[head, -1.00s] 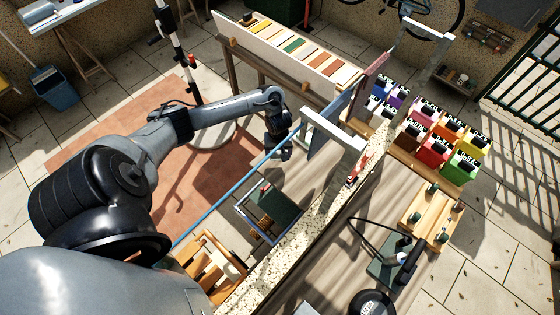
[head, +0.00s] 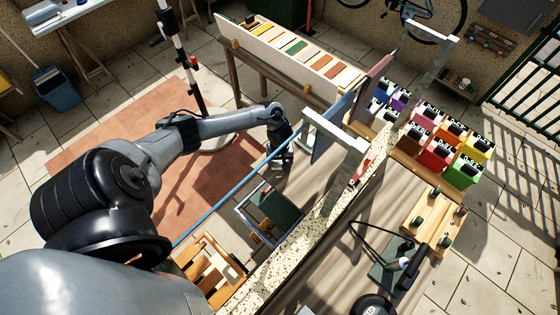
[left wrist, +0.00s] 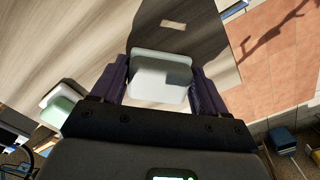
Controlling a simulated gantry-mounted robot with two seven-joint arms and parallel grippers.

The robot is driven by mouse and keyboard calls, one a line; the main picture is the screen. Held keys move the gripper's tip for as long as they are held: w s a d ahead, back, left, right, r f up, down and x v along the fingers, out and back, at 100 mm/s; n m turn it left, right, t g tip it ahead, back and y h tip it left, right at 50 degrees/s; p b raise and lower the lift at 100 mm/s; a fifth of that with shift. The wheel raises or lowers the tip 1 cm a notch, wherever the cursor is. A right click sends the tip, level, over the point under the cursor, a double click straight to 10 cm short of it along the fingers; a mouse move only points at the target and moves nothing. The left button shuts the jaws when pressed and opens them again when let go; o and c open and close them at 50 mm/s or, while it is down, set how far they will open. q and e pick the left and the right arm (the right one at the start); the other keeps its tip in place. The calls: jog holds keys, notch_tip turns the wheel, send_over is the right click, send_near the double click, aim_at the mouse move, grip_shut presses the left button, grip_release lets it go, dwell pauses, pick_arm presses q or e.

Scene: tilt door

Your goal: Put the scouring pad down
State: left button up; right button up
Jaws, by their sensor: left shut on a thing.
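My left gripper (head: 282,155) is above the wood-grain table, left of the white upright frame, in the head view. In the left wrist view my left gripper (left wrist: 162,82) is shut on the scouring pad (left wrist: 162,76), a pale whitish-grey block with rounded corners, one finger on each side. The pad is in front of the wood-grain surface (left wrist: 85,45). I cannot tell whether it touches that surface. In the head view the pad is too small and hidden to make out. My right gripper is not in view.
A pale green and white block (left wrist: 62,108) lies left of the gripper in the left wrist view. The white frame (head: 336,130) stands close right of the gripper in the head view. A blue bar (head: 225,202) and a tray (head: 272,212) are nearer the front.

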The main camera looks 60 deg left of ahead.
pick_arm(q)
jog(key=o, duration=1.1)
notch_tip(320, 180, up, 12)
jog(key=p, duration=0.3)
jog(key=shift+r, duration=0.1)
